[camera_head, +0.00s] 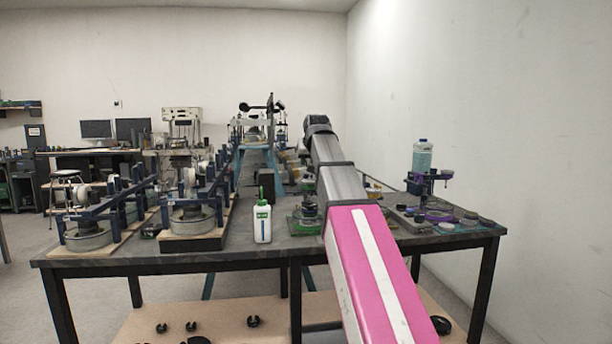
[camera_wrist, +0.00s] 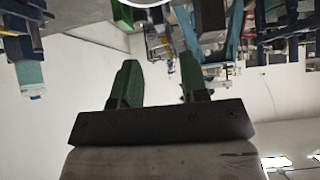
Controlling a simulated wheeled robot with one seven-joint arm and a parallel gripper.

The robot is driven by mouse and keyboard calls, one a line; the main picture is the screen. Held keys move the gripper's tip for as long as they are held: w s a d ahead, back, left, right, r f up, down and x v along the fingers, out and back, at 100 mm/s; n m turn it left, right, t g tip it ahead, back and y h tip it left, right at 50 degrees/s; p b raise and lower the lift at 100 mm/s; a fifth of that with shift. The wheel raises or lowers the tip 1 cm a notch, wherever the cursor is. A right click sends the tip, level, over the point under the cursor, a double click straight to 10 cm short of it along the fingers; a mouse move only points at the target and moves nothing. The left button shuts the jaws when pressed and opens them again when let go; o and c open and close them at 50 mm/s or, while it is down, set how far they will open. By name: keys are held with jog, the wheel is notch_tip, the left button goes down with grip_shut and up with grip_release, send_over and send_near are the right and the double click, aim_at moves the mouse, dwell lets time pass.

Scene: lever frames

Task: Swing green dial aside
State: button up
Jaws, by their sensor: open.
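A device with green parts (camera_head: 306,222) stands near the middle of the table, just left of my arm in the head view. It is small and partly covered by my arm, so I cannot make out its dial clearly. In the wrist view, which looks upside down, a green piece (camera_wrist: 122,14) shows at the top edge beside a pale round part; I cannot tell whether this is the dial. My gripper (camera_wrist: 158,66) has two green fingers spread apart with nothing between them. The green piece lies beyond the left finger, apparently not touched. The gripper is not visible in the head view.
A white bottle with a green cap (camera_head: 262,222) stands on the table (camera_head: 340,252) left of my arm. Blue-framed devices (camera_head: 192,212) fill the left side. A purple stand (camera_head: 430,190) and a clear bottle (camera_head: 422,155) are at the right, near the white wall.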

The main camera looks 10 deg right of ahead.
aim_at(307, 174)
jog(key=x, duration=0.9)
jog(key=shift+w+f, duration=0.2)
grip_shut()
